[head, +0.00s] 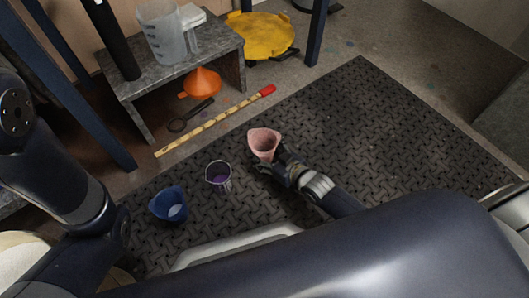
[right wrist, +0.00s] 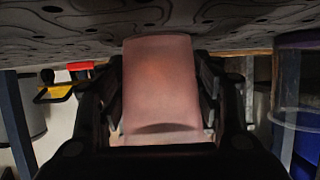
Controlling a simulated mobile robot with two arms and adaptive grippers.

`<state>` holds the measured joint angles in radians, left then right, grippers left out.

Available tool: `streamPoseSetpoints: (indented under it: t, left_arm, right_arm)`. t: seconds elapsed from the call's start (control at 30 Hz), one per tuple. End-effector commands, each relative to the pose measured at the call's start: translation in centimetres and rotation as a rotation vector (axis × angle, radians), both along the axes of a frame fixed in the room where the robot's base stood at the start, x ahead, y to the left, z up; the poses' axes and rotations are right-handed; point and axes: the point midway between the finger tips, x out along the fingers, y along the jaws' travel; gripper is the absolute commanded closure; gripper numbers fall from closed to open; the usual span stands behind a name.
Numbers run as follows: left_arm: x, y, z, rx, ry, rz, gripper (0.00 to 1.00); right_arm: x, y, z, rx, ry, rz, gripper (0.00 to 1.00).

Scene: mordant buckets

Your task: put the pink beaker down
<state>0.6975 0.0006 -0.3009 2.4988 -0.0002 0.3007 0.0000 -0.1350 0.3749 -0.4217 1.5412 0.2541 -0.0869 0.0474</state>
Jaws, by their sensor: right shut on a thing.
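The pink beaker (head: 264,143) is over the dark patterned mat in the middle of the head view, its open mouth facing up. My right gripper (head: 279,161) is shut on the beaker from its lower right side. In the right wrist view the beaker (right wrist: 160,85) fills the space between the two fingers, with the mat close to one end of it. I cannot tell whether its base touches the mat. My left arm shows at the left of the head view, but its gripper is not in view.
A yellow stick with a red end (head: 215,121), an orange funnel (head: 202,82) and a grey bench (head: 180,65) lie beyond. The mat (head: 365,125) is clear to the right.

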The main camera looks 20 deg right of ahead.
Motion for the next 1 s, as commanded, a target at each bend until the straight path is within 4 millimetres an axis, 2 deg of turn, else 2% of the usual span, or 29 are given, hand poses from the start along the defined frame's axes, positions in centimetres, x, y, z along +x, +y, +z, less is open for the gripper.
streamPoseSetpoints:
  t: [0.27,0.3,0.4,0.83,1.0]
  left_arm:
    - [-0.2,0.0,0.0,-0.001,-0.003,-0.001,0.6]
    - [-0.2,0.0,0.0,-0.001,-0.003,-0.001,0.6]
    - [-0.2,0.0,0.0,-0.001,-0.004,-0.001,0.6]
    - [-0.2,0.1,0.4,-0.001,-0.005,0.0,0.6]
    - [-0.2,0.1,2.2,-0.001,-0.005,0.0,0.6]
  right_arm:
    - [0.0,0.0,-0.2,0.0,-0.001,0.0,0.64]
    - [0.0,0.0,-0.2,0.0,-0.001,0.0,0.38]
    - [0.0,0.0,-0.2,0.0,-0.001,0.0,0.19]
    - [0.0,0.0,0.4,0.0,-0.001,0.0,0.19]
    - [-1.9,-0.8,1.5,-0.001,0.003,0.0,0.19]
